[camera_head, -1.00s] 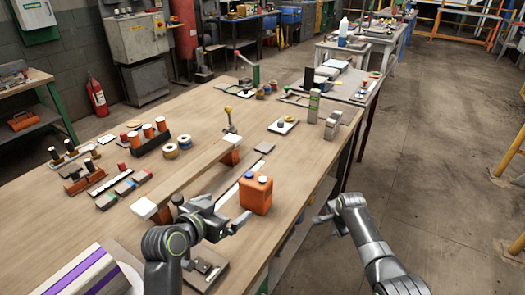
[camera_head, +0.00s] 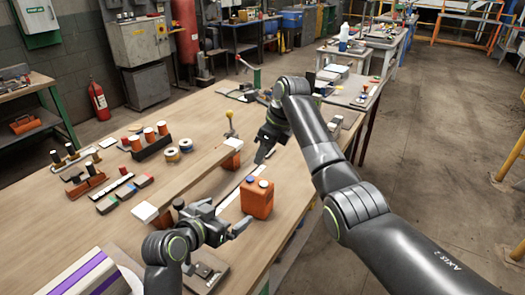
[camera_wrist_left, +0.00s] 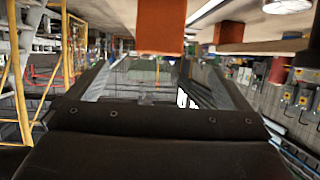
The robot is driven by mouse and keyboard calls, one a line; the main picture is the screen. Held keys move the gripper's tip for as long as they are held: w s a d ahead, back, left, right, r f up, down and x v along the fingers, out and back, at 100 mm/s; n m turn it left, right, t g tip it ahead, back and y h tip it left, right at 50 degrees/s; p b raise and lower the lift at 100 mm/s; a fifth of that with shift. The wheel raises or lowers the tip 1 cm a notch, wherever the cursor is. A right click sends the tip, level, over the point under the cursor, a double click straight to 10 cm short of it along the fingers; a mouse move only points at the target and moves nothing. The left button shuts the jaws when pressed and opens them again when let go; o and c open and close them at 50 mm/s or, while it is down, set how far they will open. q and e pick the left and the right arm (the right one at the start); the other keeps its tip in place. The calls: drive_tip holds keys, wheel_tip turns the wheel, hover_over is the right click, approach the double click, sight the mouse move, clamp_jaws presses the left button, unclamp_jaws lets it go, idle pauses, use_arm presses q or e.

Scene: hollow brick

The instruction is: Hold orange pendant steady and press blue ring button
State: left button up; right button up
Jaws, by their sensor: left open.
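The orange pendant (camera_head: 257,200) is a box standing upright near the right edge of the workbench. In the left wrist view an orange block (camera_wrist_left: 160,25), apparently the pendant, shows at the top centre, beyond the spread fingers. My right gripper (camera_head: 262,156) hangs over the bench behind the pendant, pointing down; its jaw opening is unclear.
A wooden beam (camera_head: 190,182) on orange supports lies left of the pendant. Orange cylinders in a dark rack (camera_head: 150,140), tape rolls (camera_head: 179,151) and small blocks stand at the left. A purple-striped box (camera_head: 85,275) is at the front left. Bare bench (camera_head: 110,225) lies between.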

sight(257, 193)
use_arm(q)
drive_tip(key=x, duration=1.7)
drive_tip(key=shift+w+f, duration=0.1)
drive_tip(key=shift+w, duration=0.1)
use_arm(e)
drive_tip(key=shift+s+a+r, duration=0.1)
drive_tip(key=shift+a+r, duration=0.05)
drive_tip(key=shift+a, duration=0.05)
use_arm(q)
drive_tip(key=c, duration=1.1)
drive_tip(key=shift+c, duration=0.4)
use_arm(e)
clamp_jaws()
idle(0.4)
